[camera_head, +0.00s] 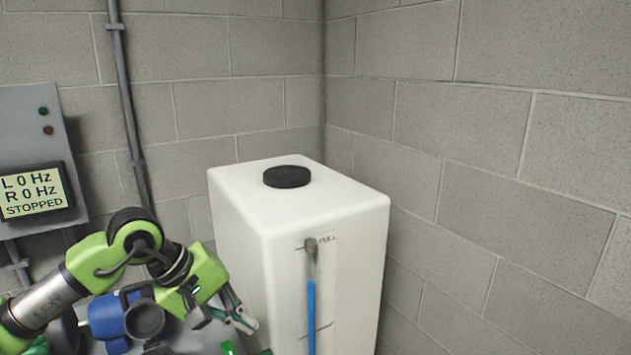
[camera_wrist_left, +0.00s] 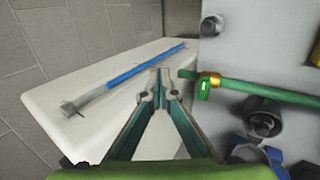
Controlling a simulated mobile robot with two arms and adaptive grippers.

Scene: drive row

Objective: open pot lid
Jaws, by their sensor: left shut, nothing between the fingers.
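A blue pump-like unit (camera_head: 105,315) with a dark round pot-like part (camera_head: 145,318) sits at the lower left of the head view, partly behind my left arm. I cannot tell whether this part is the pot lid. A dark round part (camera_wrist_left: 264,118) also shows at the right in the left wrist view, near blue parts (camera_wrist_left: 277,160). My left gripper (camera_head: 246,322) is shut and empty, in front of the white tank's left side. In the left wrist view its fingertips (camera_wrist_left: 160,78) meet near the tank's blue level tube. My right gripper is not in view.
The white tank (camera_head: 240,208) has a black cap (camera_head: 287,176) and a blue level tube (camera_head: 311,315). A green pipe (camera_wrist_left: 285,95) with a brass fitting (camera_wrist_left: 209,80) runs close right of the fingertips. A grey panel with a display (camera_head: 34,192) hangs left.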

